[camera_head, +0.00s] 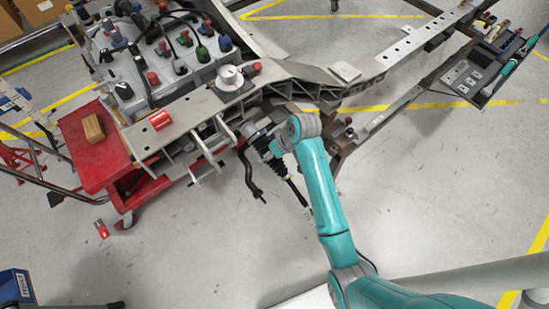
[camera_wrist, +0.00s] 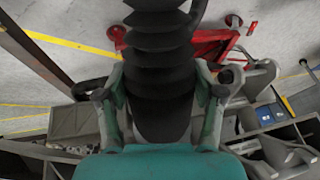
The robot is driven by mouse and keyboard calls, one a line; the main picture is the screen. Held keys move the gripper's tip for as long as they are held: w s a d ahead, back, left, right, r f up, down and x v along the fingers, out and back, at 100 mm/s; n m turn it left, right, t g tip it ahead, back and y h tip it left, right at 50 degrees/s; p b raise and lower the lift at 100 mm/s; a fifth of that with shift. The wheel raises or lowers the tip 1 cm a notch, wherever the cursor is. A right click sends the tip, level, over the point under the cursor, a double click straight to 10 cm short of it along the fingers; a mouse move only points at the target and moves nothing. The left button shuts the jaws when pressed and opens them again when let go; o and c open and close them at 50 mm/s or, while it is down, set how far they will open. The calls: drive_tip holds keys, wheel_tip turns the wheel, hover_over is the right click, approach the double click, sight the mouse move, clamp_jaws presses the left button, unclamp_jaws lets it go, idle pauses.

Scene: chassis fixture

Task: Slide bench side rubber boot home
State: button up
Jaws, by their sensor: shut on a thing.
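The black ribbed rubber boot (camera_wrist: 160,75) fills the upper middle of the wrist view, with its ribs toward the top and a smoother, wider end toward my palm. My gripper (camera_wrist: 160,100) is shut on it, one finger on each side. In the head view, the boot (camera_head: 277,166) shows as a small dark ribbed piece on a thin rod (camera_head: 297,190) beside the chassis frame (camera_head: 190,115). My arm's end covers part of it there. I cannot tell how the boot's ends sit on their seats.
A bent black bar (camera_head: 249,178) hangs just left of the boot. A red cart (camera_head: 85,140) with a wooden block (camera_head: 93,127) stands at the left. A tool tray (camera_head: 470,78) is at the far right. The floor below is mostly clear.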

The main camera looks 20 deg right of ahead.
drive_tip(key=shift+w, duration=0.1)
drive_tip(key=o, duration=1.7)
drive_tip(key=shift+c, duration=0.2)
drive_tip(key=v, duration=1.2)
drive_tip(key=shift+a, duration=0.1)
